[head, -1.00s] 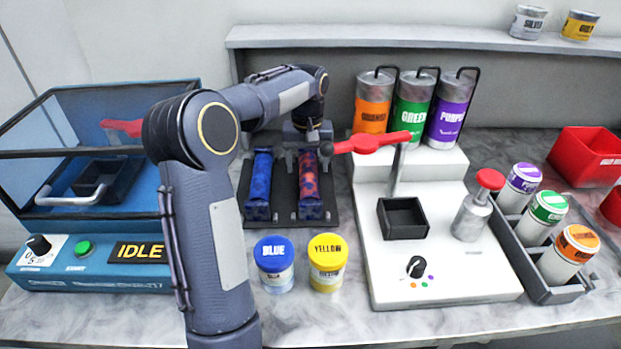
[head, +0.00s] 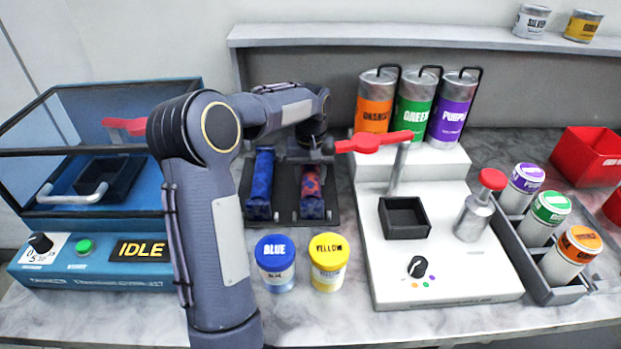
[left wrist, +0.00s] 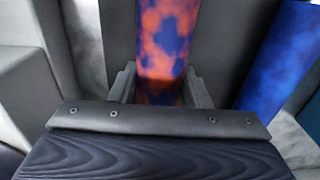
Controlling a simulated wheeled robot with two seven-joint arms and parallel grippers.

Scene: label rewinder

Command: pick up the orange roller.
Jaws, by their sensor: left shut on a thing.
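The orange roller (head: 312,188), patterned orange and blue, lies in the right slot of a dark rack (head: 285,205) in the head view. My left gripper (head: 308,152) is over its far end and hides that part. In the left wrist view, the roller (left wrist: 168,35) passes between the two fingers of my left gripper (left wrist: 161,88), which is shut on it. The roller still looks level with the rack; I cannot tell whether it is lifted. My right gripper is not in view.
A blue roller (head: 261,185) lies close on the left in the same rack. Blue (head: 275,265) and yellow (head: 328,263) jars stand in front. A white machine with a red lever (head: 375,143) stands close on the right. A blue glass-lidded machine (head: 85,285) is at left.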

